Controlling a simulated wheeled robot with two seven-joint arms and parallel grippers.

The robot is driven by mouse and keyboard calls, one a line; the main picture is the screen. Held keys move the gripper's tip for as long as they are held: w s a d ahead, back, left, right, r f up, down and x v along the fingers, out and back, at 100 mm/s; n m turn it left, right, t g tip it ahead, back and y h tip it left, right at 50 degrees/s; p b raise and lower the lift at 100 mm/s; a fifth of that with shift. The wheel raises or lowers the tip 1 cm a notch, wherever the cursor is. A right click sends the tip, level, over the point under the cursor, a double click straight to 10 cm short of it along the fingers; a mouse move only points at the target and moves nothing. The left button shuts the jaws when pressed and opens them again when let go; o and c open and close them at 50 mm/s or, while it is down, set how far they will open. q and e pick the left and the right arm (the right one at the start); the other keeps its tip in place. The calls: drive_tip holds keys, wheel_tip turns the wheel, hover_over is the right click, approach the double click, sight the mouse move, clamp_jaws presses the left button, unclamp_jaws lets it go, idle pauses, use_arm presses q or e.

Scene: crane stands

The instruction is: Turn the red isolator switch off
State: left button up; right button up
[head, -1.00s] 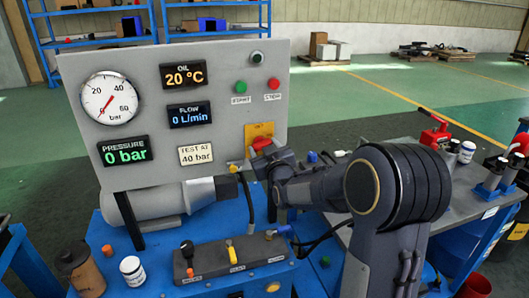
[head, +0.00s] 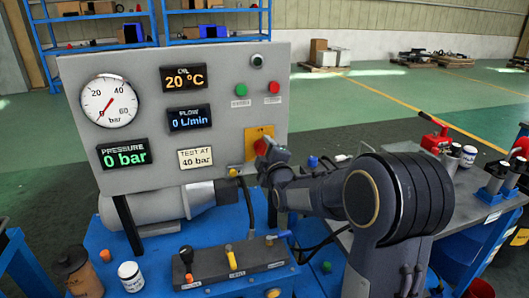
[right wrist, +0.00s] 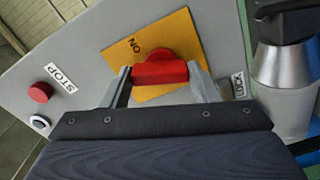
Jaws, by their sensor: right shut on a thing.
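The red isolator switch (head: 259,147) sits on a yellow plate (head: 267,131) at the lower right of the grey panel. My right gripper (head: 270,150) is at the switch and partly covers it in the head view. In the right wrist view, its two fingers (right wrist: 159,70) stand on either side of the red handle (right wrist: 160,74) and are shut on it. The word ON shows on the plate (right wrist: 180,38), to the upper left of the handle there. My left gripper is not in view.
The grey panel (head: 220,65) carries a gauge (head: 109,102), displays, a green button (head: 241,90) and a red STOP button (head: 274,87). Below are hoses and a lever block (head: 230,262). A side bench at right holds a red tool (head: 435,137).

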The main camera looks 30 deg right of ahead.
drive_tip(key=shift+n, duration=2.1)
drive_tip(key=shift+f, duration=0.1)
drive_tip(key=o, duration=1)
drive_tip(key=shift+s, duration=0.1)
drive_tip(key=p+v, duration=0.1)
drive_tip(key=v, duration=0.6)
drive_tip(key=shift+s+a, duration=0.15)
drive_tip(key=shift+s, duration=0.2)
